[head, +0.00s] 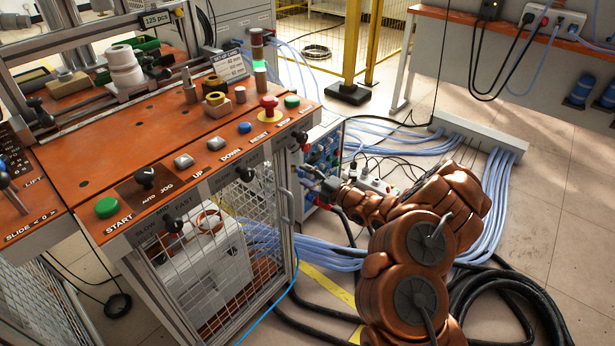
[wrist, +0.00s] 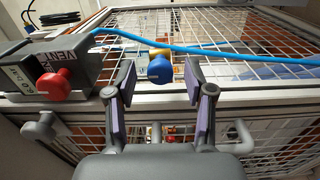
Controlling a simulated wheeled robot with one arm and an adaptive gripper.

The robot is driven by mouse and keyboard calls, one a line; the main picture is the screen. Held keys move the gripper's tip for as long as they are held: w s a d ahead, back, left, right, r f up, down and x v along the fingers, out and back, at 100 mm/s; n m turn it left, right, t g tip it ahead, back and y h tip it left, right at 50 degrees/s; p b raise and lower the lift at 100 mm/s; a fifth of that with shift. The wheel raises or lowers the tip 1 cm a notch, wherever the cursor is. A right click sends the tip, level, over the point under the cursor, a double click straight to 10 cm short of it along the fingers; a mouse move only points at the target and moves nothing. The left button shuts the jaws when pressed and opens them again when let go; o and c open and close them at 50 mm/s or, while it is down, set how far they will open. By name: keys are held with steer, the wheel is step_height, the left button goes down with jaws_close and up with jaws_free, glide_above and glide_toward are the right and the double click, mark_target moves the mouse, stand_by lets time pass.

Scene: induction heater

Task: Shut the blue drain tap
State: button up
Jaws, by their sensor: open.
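In the wrist view a round blue knob (wrist: 160,70), which looks like the drain tap, sits in front of a small yellow part by the wire-mesh cabinet side. My gripper (wrist: 159,76) is open, with one finger left and one right of the blue knob in the picture. I cannot tell how far the knob is beyond the fingertips; no contact shows. In the head view my gripper (head: 316,182) is at the right side of the orange-topped cabinet, partly hidden by my arm. I cannot make out the tap there.
A grey box (wrist: 68,62) with a red knob (wrist: 54,86) is left of my gripper. A metal frame bar (wrist: 250,97) runs across near the fingers. A power strip (head: 372,182) and cables (head: 490,200) lie on the floor.

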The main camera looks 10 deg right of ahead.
steer(key=v, duration=1.2)
stand_by(0.3)
stand_by(0.4)
